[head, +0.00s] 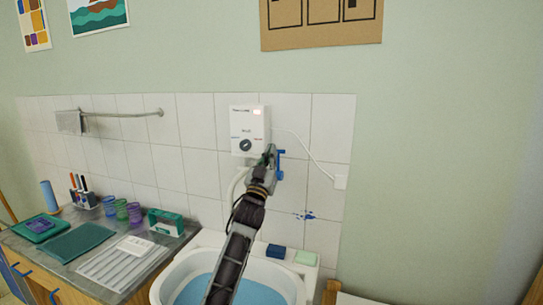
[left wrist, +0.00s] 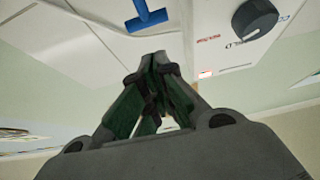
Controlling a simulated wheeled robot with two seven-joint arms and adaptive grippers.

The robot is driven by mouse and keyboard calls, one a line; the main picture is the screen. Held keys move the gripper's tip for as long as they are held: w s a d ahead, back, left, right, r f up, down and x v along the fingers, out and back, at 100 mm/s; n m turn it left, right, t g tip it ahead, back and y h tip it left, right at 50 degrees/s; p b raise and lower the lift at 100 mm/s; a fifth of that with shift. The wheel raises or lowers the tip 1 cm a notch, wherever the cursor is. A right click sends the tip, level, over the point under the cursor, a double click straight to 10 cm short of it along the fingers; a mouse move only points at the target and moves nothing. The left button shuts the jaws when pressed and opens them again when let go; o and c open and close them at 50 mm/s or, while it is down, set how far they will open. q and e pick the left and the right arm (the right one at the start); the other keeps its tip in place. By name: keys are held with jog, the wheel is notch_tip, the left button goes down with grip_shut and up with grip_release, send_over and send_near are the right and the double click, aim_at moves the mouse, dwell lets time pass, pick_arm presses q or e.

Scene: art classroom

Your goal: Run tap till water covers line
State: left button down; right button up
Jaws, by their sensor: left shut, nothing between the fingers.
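A white heater box (head: 248,118) with a dark round dial (head: 246,145) hangs on the tiled wall. A blue T-shaped tap handle (head: 280,164) sits just below and right of it; in the left wrist view the handle (left wrist: 148,18) is above my fingertips, apart from them in the picture. My left gripper (head: 269,158) is shut and empty, close beside the handle; whether it touches cannot be told. My left arm crosses the white basin (head: 301,280), where a light-blue surface (head: 258,293) looks like water. The line and the spout's outlet are not visible. My right gripper is out of view.
A blue block (head: 276,251) and a pale green block (head: 305,258) sit on the basin's back rim. The counter (head: 62,264) at left holds cups, a green box (head: 166,222) and trays. A towel rail (head: 120,114) is on the wall. A white cable hangs right of the heater.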

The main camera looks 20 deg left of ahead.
pick_arm(q)
jog(key=b+v, duration=0.1)
jog(key=v, duration=0.9)
jog(key=shift+b, duration=0.4)
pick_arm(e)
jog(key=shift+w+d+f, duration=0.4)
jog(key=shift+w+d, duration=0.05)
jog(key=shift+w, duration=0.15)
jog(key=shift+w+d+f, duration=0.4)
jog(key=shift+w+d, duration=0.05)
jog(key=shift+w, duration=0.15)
pick_arm(q)
jog(key=shift+w+f, duration=0.1)
jog(key=shift+w, duration=0.05)
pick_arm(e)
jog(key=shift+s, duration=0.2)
